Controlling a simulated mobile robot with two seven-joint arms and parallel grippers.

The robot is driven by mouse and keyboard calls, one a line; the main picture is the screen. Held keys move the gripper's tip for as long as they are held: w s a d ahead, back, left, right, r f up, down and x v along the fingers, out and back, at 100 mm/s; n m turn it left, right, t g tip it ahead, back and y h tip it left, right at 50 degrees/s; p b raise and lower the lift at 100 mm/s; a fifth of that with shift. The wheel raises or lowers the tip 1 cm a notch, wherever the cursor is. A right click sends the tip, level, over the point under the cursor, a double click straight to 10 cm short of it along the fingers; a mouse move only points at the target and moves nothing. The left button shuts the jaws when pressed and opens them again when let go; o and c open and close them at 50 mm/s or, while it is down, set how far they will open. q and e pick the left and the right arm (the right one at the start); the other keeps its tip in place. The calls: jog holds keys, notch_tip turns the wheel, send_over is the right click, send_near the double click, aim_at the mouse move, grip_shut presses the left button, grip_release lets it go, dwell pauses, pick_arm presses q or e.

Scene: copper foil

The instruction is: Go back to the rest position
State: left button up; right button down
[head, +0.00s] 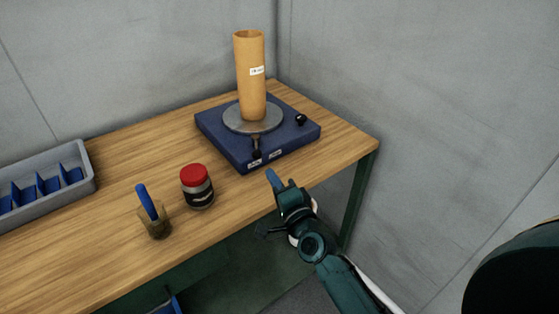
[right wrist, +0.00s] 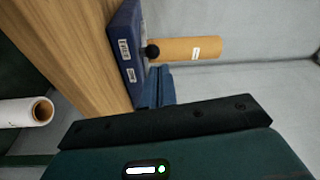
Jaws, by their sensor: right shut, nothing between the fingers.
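My right gripper (head: 274,178) is shut and empty. It is just off the table's front edge, near the blue base (head: 224,143). In the right wrist view its shut blue fingers (right wrist: 158,88) point toward that base (right wrist: 125,45). An orange-brown cylinder (head: 250,90) with a small white label stands upright on the base's round grey plate (head: 232,121). The cylinder also shows in the right wrist view (right wrist: 180,50). My left gripper is not in view.
A red-lidded jar (head: 198,188) and a blue-handled tool or brush (head: 153,215) stand on the wooden table (head: 90,265). A grey tray with blue dividers (head: 85,160) is at the left. A white roll (right wrist: 25,112) shows in the wrist view. Grey walls (head: 430,110) close the back and right.

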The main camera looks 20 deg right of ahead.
jog(key=shift+s+a+f, duration=0.1)
jog(key=shift+s+a, duration=0.35)
jog(key=shift+s, duration=0.15)
jog(key=s+a+f+n+g, duration=0.1)
jog(key=s+f+n+g, duration=0.3)
jog(key=s+f+n, duration=0.3)
jog(key=s+f+n+g+y, duration=0.1)
jog(key=s+f+n+g, duration=0.3)
jog(key=s, duration=1.1)
notch_tip(320, 180, down, 3)
jog(key=n, duration=0.6)
jog(key=shift+a+f+n, duration=0.2)
jog(key=shift+a+n, duration=0.1)
jog(key=shift+a, duration=0.1)
